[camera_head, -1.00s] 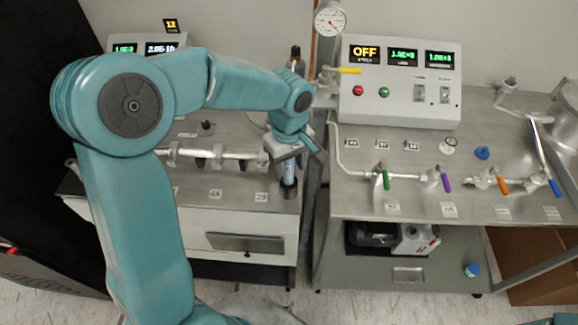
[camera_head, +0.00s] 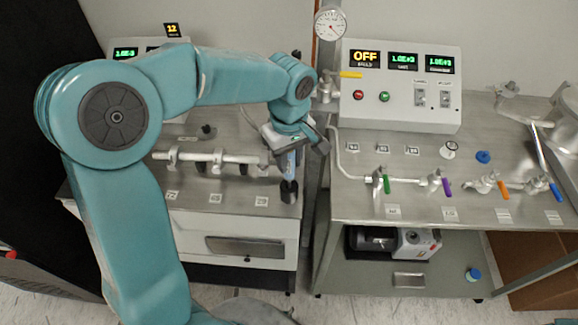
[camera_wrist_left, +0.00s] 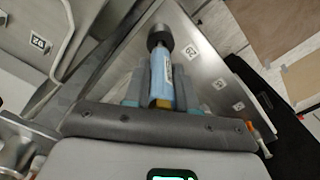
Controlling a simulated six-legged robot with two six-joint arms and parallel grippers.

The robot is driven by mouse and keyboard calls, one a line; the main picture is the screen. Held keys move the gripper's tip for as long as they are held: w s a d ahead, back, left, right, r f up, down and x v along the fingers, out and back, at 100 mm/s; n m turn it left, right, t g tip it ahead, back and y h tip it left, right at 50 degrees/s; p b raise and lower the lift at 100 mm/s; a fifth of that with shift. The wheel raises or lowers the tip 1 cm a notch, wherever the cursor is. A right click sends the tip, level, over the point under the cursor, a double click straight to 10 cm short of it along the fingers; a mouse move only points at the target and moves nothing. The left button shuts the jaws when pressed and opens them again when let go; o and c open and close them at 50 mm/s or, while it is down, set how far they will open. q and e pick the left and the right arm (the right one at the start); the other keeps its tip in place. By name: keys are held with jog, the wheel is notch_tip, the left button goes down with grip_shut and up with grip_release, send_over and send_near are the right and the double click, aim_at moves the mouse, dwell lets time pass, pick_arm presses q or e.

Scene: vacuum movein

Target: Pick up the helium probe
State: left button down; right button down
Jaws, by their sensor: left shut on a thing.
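The helium probe is a light blue cylinder (camera_head: 291,167) with a dark cap at its lower end, over the front right corner of the left bench. It also shows in the left wrist view (camera_wrist_left: 161,76), with the dark cap pointing away from the camera. My left gripper (camera_head: 292,152) is shut on the blue body from above, one finger on each side in the left wrist view (camera_wrist_left: 160,90). I cannot tell whether the cap touches the bench top. My right gripper is not in view.
A metal pipe manifold (camera_head: 205,157) lies on the left bench, close left of the probe. The right bench (camera_head: 360,208) stands across a narrow gap, with coloured valve handles and a control box (camera_head: 400,112). A pump (camera_head: 413,242) sits on its lower shelf.

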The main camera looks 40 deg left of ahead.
pick_arm(q)
notch_tip(320, 180, up, 16)
jog(key=shift+r+p, duration=0.25)
jog(key=shift+p, duration=0.1)
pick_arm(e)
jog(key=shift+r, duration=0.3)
